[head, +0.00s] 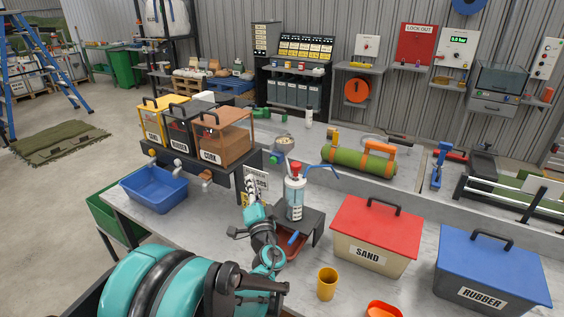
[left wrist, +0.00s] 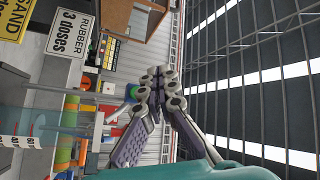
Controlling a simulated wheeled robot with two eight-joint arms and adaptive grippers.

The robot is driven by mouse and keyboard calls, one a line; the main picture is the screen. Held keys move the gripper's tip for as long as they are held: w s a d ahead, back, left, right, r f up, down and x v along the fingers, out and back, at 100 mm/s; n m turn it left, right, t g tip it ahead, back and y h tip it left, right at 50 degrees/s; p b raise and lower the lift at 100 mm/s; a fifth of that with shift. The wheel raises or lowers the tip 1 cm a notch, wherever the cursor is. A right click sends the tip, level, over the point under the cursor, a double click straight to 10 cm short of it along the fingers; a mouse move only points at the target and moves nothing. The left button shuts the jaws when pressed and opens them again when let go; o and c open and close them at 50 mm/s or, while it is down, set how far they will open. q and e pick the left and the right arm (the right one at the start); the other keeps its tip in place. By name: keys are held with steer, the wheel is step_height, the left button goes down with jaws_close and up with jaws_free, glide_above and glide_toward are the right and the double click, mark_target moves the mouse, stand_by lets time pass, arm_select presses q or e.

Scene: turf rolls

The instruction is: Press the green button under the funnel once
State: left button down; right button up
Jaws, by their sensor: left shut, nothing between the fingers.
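The cylinder stands on a dark stand (head: 312,222). My left gripper (head: 250,186) is shut and empty, pointing up just left of the cylinder, in front of a white sign. In the left wrist view its fingertips (left wrist: 157,74) meet with nothing between them, and the cylinder (left wrist: 28,126) lies at the left edge. My right gripper is not in view.
Dispenser boxes, including the cork one (head: 223,140), stand on a dark rack at the left. A blue bin (head: 154,190) sits below. A yellow cup (head: 327,284), the sand box (head: 375,238) and the rubber box (head: 490,270) stand to the right. A green roll (head: 350,160) lies behind.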

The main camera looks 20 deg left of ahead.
arm_select(q)
steer(key=w, duration=0.8)
steer(key=shift+w+d, duration=0.3)
steer(key=shift+w, duration=0.05)
steer(key=shift+w, duration=0.1)
stand_by(1.4)
steer(key=shift+w, duration=0.3)
steer(key=shift+w, duration=0.55)
stand_by(0.7)
steer(key=shift+s, duration=0.15)
stand_by(0.5)
steer(key=shift+s, duration=0.8)
steer(key=shift+s+a+b, duration=0.2)
steer(key=shift+s+b, duration=0.1)
steer(key=shift+s, duration=2.25)
